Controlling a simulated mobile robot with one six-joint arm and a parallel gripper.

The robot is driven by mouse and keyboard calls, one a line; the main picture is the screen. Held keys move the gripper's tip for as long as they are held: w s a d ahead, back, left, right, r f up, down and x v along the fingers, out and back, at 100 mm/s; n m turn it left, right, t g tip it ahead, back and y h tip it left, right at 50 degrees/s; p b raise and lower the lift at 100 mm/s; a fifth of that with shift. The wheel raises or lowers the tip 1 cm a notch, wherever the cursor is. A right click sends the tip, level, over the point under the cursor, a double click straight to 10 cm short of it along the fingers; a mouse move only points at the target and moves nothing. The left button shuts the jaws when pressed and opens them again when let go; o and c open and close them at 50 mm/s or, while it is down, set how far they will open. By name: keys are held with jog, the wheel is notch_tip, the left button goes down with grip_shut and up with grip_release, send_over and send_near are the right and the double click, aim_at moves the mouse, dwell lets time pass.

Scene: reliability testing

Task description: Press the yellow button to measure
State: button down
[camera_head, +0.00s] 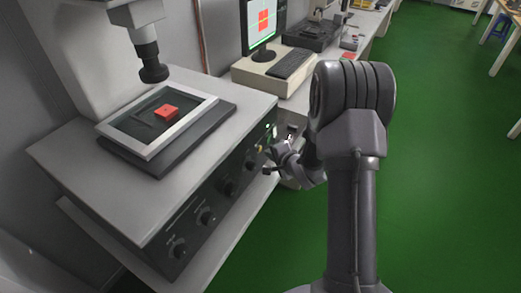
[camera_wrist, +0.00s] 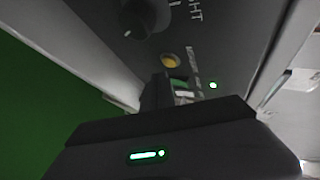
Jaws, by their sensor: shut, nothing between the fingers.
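The yellow button (camera_wrist: 171,60) is on the dark front panel (camera_wrist: 215,45) of the measuring machine in the wrist view. It has a small label beside it. In the head view the yellow button (camera_head: 260,149) shows very small near the right end of the panel. My gripper (camera_head: 268,170) is shut and empty, just in front of the panel, below and to the right of the button. In the wrist view my gripper (camera_wrist: 168,84) reaches toward the panel just below the button in the picture. A gap between fingertips and button cannot be judged clearly.
A black knob (camera_wrist: 146,18) and a lit green light (camera_wrist: 213,85) flank the button. A red block (camera_head: 166,111) lies on the machine's framed stage (camera_head: 140,148) under the dark lens (camera_head: 153,70). A monitor (camera_head: 262,22) and keyboard (camera_head: 290,63) stand behind. Green floor (camera_head: 440,150) is open at right.

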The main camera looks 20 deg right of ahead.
jog(key=shift+w+a, duration=0.1)
dwell(0.3)
jog(key=shift+w+a, duration=0.15)
jog(key=shift+w, duration=0.1)
jog(key=shift+w+a, duration=0.25)
jog(key=shift+w, duration=0.05)
dwell(0.6)
jog(key=shift+s+d, duration=0.5)
jog(key=shift+s, duration=0.15)
jog(key=s+d, duration=0.1)
jog(key=s, duration=0.1)
jog(key=s+d, duration=0.2)
dwell(0.6)
dwell(0.5)
